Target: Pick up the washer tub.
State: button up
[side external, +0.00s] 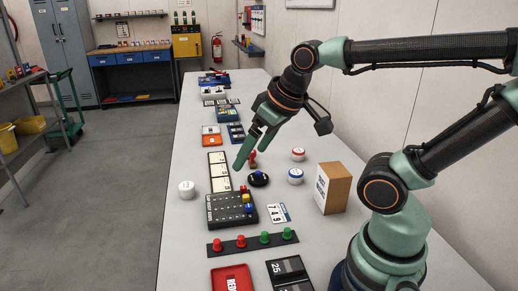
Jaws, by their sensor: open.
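Several small round tubs stand on the grey bench, and I cannot read which is the washer tub. A white tub (187,189) stands alone at the left. A white tub with a reddish-marked lid (298,154) and a white tub with a blue band (295,176) stand at the right. My gripper (250,157) is open, fingers pointing down and to the left, above the middle of the bench. It appears empty. It is between the lone white tub and the two right-hand tubs, near a red upright item (252,160) partly beside its fingers.
A black round item with a blue top (258,179), a cardboard box (333,188), a black tray with coloured pieces (232,208) and a strip of red and green knobs (253,243) crowd the near bench. The bench's left edge strip is mostly clear.

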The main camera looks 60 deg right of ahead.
jog(key=w+d+m+g, duration=0.1)
jog(key=w+d+m, duration=0.25)
jog(key=d, duration=0.25)
jog(key=m+g, duration=0.5)
jog(key=m, duration=1.1)
send_over(296, 172)
notch_tip(296, 172, down, 12)
notch_tip(296, 172, down, 12)
jog(key=shift+f, duration=0.1)
jog(key=shift+n, duration=0.25)
jog(key=c, duration=1.4)
